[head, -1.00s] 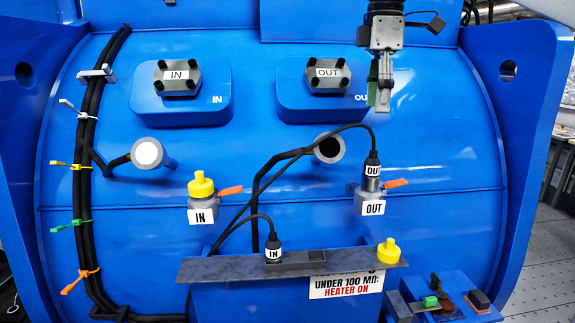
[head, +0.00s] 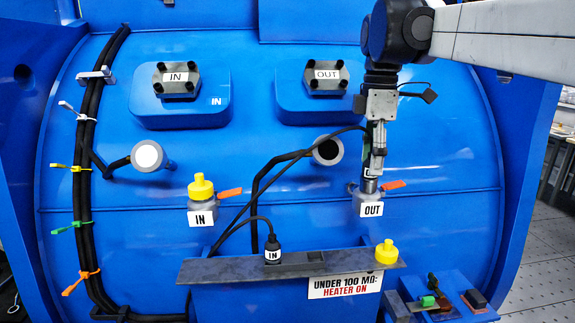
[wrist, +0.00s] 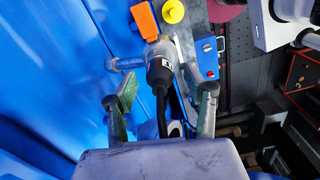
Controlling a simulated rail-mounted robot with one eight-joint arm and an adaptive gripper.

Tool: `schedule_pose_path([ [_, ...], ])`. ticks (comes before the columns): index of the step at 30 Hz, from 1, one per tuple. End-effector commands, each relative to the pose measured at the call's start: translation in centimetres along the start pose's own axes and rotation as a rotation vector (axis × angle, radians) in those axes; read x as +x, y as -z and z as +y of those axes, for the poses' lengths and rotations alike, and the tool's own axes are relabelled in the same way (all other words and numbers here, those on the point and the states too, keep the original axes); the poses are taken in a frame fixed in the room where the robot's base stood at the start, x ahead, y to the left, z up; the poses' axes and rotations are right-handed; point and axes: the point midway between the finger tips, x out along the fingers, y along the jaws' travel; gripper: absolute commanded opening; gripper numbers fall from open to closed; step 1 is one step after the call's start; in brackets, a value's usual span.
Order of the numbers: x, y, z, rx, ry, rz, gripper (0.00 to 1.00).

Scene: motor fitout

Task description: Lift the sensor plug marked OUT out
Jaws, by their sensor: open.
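The black sensor plug marked OUT (wrist: 160,70) is seated in the grey socket above the OUT label (head: 371,210), with its cable rising from it. In the head view my gripper (head: 374,160) hangs over the plug and hides most of it. In the wrist view my gripper (wrist: 161,100) is open, with its green-padded fingers on either side of the plug and cable. I see a gap between the plug body and each finger. The orange lever (head: 393,184) sits beside the socket; it also shows in the wrist view (wrist: 144,20).
The IN plug (head: 272,249) stands on a grey shelf (head: 225,270), with a yellow cap (head: 387,252) at its right end. Another yellow cap (head: 201,187) covers the IN socket at the left. Black cables run across the blue housing left of my gripper.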

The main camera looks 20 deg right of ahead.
Motion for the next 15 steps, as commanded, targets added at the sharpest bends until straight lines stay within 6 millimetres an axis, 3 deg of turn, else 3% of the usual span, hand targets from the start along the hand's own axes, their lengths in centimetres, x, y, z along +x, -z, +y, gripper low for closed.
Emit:
schedule_pose_path([
  [5, 1.6, 0.0, 0.0, 0.000, 0.000, 0.000, 0.48],
  [13, 1.9, 0.0, 0.0, 0.000, 0.000, 0.000, 0.48],
  [15, 1.9, 0.0, 0.0, 0.001, 0.000, 0.000, 0.40],
])
